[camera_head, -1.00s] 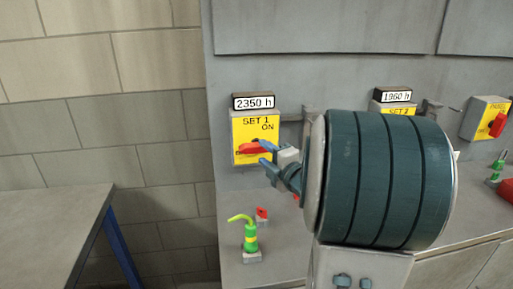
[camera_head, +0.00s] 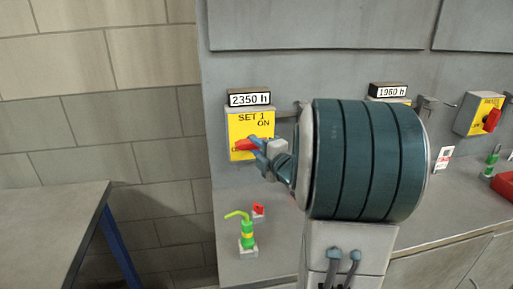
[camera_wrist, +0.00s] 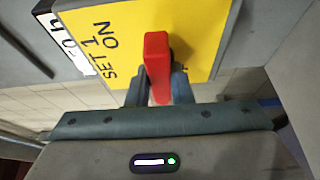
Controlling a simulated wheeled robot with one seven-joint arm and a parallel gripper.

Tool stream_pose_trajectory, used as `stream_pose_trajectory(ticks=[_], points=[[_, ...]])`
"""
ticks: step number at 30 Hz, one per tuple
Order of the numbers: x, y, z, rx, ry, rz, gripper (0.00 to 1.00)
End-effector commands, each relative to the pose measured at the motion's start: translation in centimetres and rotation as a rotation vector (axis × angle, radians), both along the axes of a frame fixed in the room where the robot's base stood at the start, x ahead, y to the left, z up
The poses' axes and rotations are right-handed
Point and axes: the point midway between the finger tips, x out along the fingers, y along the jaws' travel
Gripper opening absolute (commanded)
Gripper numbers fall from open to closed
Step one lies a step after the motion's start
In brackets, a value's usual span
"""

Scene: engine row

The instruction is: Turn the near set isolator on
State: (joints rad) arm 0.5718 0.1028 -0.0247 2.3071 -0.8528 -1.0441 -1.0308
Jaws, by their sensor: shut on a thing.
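The SET 1 isolator is a yellow plate (camera_head: 240,127) on the grey panel, marked ON, under a 2350 h counter (camera_head: 250,98). Its red handle (camera_head: 245,145) lies roughly sideways with a slight tilt in the head view. My gripper (camera_head: 262,158) is at the handle's right end, its jaws hidden in part. In the wrist view the red handle (camera_wrist: 157,62) stands between the two fingers of my gripper (camera_wrist: 160,88), which is shut on it. The lower lettering on the plate is hidden by the handle and my gripper.
A second counter reading 1960 h (camera_head: 388,90) is partly behind my arm. A yellow PANEL switch (camera_head: 481,114) is at the right. A green bottle with a bent spout (camera_head: 248,233) stands on the bench below. A grey table (camera_head: 45,225) is at the left.

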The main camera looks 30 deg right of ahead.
Motion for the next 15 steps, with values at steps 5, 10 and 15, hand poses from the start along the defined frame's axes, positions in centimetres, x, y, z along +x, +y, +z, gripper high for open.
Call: stream_pose_trajectory(ticks=[5,10,15], points=[[0.01,0.05,-0.49,0.053,-0.017,0.001,0.00],[-0.01,0.08,-0.85,0.157,-0.049,0.001,0.00],[-0.01,0.13,-1.09,0.302,-0.092,0.002,0.00]])
